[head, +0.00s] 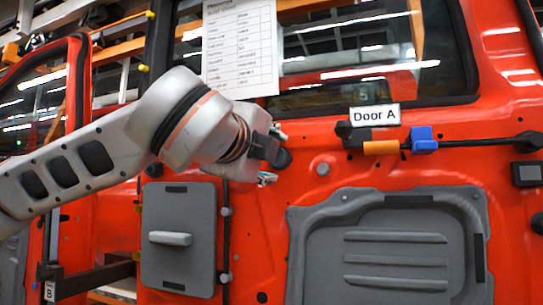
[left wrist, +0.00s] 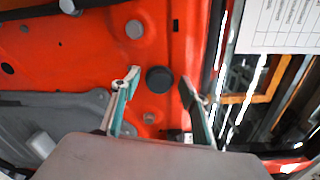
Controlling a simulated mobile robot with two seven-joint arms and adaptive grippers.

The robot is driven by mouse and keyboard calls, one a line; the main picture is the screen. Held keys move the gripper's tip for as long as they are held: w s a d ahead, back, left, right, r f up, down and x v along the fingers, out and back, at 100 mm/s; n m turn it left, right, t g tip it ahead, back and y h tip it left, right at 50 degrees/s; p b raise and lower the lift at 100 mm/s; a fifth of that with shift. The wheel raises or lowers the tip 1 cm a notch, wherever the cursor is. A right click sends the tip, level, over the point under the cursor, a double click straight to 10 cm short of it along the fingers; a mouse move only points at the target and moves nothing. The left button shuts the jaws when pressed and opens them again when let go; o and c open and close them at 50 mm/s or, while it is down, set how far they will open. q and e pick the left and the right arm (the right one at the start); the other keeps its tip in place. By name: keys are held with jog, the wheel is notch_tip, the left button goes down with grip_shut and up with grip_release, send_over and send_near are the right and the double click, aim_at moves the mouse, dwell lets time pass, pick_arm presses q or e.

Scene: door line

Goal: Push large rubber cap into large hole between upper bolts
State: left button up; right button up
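A black round rubber cap (head: 283,158) sits at the red door panel, just beyond my left gripper (head: 272,155) in the head view. In the left wrist view the cap (left wrist: 159,79) shows as a dark disc between the two fingertips. My left gripper (left wrist: 160,84) is open, with a finger on each side of the cap and visible gaps to it. One grey bolt (left wrist: 135,29) lies above the cap there and another bolt (left wrist: 149,118) below it. The hole itself does not show; I cannot tell how deep the cap sits. My right gripper is out of view.
A grey panel with a handle (head: 177,238) is below my left arm. A large grey door trim (head: 394,250) is at the lower right. A paper sheet (head: 240,50) hangs on the window. A cable with an orange sleeve (head: 381,147) and blue clip (head: 423,139) runs under the Door A label (head: 375,115).

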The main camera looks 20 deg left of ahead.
pick_arm(q)
jog(key=shift+s, duration=0.1)
jog(key=s, duration=2.3)
jog(key=shift+a, duration=0.4)
jog(key=shift+s+a, duration=0.1)
dwell(0.5)
